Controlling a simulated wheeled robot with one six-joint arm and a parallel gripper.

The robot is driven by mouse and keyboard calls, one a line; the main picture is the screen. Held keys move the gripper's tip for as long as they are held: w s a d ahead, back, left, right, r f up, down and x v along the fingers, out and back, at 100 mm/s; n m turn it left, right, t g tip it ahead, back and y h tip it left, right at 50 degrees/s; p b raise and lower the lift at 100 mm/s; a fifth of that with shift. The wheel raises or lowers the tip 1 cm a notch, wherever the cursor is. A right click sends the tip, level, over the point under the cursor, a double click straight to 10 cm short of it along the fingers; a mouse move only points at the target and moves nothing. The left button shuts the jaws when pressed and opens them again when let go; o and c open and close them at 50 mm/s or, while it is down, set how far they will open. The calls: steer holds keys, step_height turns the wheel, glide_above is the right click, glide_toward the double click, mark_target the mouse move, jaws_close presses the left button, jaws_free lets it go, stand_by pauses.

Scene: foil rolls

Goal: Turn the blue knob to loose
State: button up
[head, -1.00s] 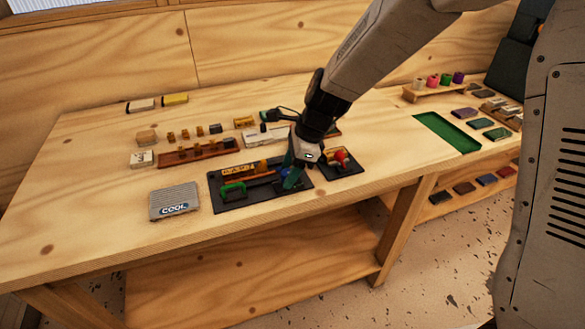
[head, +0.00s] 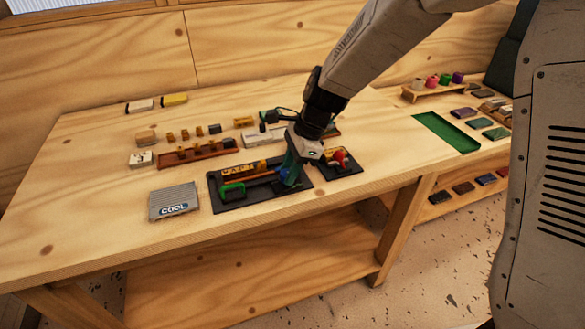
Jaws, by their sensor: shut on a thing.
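The blue knob (head: 284,173) is on the right part of a black panel (head: 238,202) on the table. Only a little of the knob shows beside my fingers. My gripper (head: 291,181) comes down from above right and is shut on the knob, which is mostly hidden. The panel also carries a yellow label strip (head: 240,169) and a green handle (head: 231,190). I cannot read any loose mark near the knob.
A smaller black panel with a red part (head: 339,156) stands just right of my gripper. A grey block marked COOL (head: 174,201) lies to the left. Behind are a brown rack (head: 195,157) and a green tray (head: 446,132) far right. The table's front left is clear.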

steer(key=n, duration=0.2)
steer(key=n+g, duration=0.1)
steer(key=n, duration=0.1)
steer(key=n+g+h, duration=0.1)
steer(key=n, duration=0.1)
steer(key=shift+w+a+r, duration=0.1)
steer(key=shift+w+a, duration=0.15)
steer(key=shift+w, duration=0.05)
steer(key=n+h, duration=0.1)
steer(key=n, duration=0.3)
steer(key=shift+a+g, duration=0.1)
steer(key=shift+g, duration=0.3)
steer(key=n, duration=0.2)
steer(key=n+h, duration=0.1)
steer(key=shift+w+a+n+g+h, duration=0.1)
steer(key=shift+n+g+h, duration=0.2)
steer(key=shift+n, duration=0.1)
steer(key=n+h, duration=0.1)
steer(key=n, duration=0.2)
steer(key=n+h, duration=0.1)
steer(key=n, duration=0.3)
steer(key=shift+a+h, duration=0.15)
steer(key=shift+h, duration=0.25)
steer(key=n+t+h, duration=0.1)
steer(key=n, duration=0.3)
steer(key=shift+s+n+t+h, duration=0.2)
steer(key=shift+n+t+h, duration=0.3)
steer(key=shift+n, duration=1)
steer(key=o, duration=1)
steer(key=shift+c, duration=0.2)
